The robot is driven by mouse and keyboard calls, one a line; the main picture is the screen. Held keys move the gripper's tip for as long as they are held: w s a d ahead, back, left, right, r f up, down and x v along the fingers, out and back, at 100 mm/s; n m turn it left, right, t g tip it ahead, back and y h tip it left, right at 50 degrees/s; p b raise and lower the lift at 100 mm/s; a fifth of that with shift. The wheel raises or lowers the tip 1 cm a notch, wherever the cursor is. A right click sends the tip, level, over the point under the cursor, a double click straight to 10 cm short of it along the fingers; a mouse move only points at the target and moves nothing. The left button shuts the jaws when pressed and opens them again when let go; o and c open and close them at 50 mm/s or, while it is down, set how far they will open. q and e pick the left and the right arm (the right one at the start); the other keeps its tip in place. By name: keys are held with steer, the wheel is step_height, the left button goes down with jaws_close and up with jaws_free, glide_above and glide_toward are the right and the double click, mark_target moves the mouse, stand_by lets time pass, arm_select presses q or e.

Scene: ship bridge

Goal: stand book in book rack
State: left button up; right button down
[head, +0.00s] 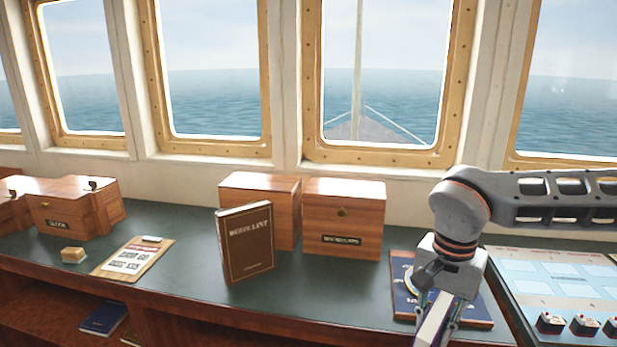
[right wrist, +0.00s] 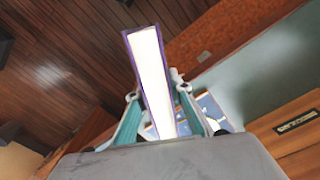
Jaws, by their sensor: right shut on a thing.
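My right gripper (head: 436,312) is at the lower right of the head view, above the front edge of the counter. It is shut on a thin book with a purple cover and white page edges (head: 430,328). In the right wrist view this book (right wrist: 151,75) stands out between the two fingers, page edges facing the camera. Its lower part is cut off in the head view. A brown book with gold lettering (head: 246,243) stands upright on the counter, left of the gripper. I cannot make out a book rack for certain. My left gripper is not in view.
Two wooden boxes (head: 343,220) stand behind the brown book. A dark blue book or chart (head: 402,300) lies under my right arm, beside a control panel (head: 545,285). A clipboard (head: 133,258) and small block (head: 74,255) lie left. Counter between is clear.

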step_height(320, 180, down, 6)
steer(key=s+d+n, duration=0.2)
steer(key=n, duration=0.5)
steer(key=shift+s+d+n, duration=0.2)
steer(key=shift+s+n, duration=0.1)
steer(key=shift+n, duration=0.1)
